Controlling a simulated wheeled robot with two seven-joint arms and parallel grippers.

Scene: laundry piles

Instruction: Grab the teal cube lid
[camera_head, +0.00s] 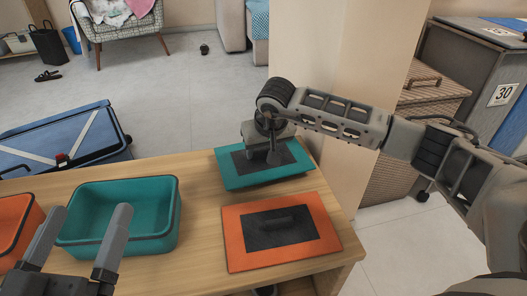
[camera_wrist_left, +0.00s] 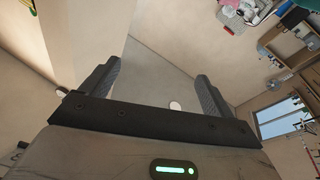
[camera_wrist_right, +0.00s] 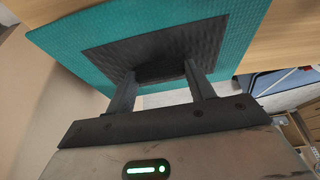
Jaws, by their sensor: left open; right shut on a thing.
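The teal lid (camera_head: 238,179) with a dark centre panel is at the back right of the table in the head view. My right gripper (camera_head: 273,156) is over its middle. In the right wrist view the fingers of my right gripper (camera_wrist_right: 160,80) are shut on the dark handle at the centre of the teal lid (camera_wrist_right: 240,40). I cannot tell whether the lid touches the table. My left gripper (camera_head: 80,240) is open and empty, in front of the open teal bin (camera_head: 165,232). It also shows open in the left wrist view (camera_wrist_left: 155,80).
An orange lid (camera_head: 235,240) with a dark panel and handle lies in front of the teal lid. An orange bin (camera_head: 20,225) stands at the table's left. A blue case (camera_head: 70,140) is behind the table. A pillar (camera_head: 330,60) rises behind the right end.

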